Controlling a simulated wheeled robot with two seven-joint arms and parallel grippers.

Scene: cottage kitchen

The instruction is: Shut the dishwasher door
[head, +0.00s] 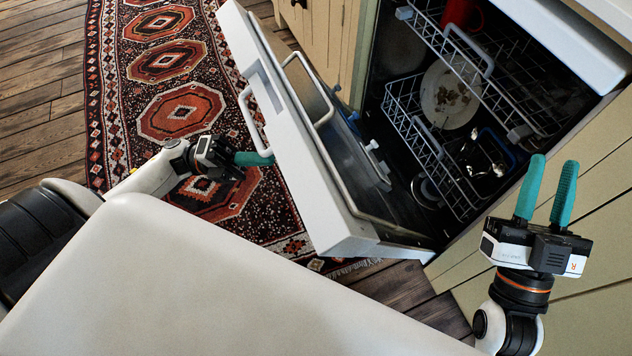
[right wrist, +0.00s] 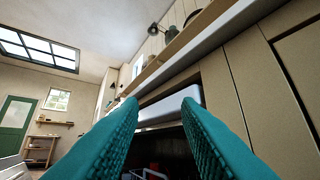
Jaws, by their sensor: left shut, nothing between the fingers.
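The dishwasher door (head: 290,145) is a white panel, part open and tilted out from the dark dishwasher opening, with a white bar handle (head: 250,122) on its outer face. My left gripper (head: 262,159) is shut and empty, its green fingertips at the outer face by the handle's lower end. I cannot tell whether they touch the door. My right gripper (head: 545,190) is open and empty, pointing up, in front of the cabinet fronts right of the opening. In the right wrist view its fingers (right wrist: 162,115) stand apart, with the dark opening beyond them.
Inside the dishwasher, wire racks (head: 425,135) hold a plate with food bits (head: 450,95) and a red mug (head: 461,14). The lower rack reaches towards the opening. A patterned rug (head: 165,60) covers the clear floor left of the door. Cream cabinets flank the machine.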

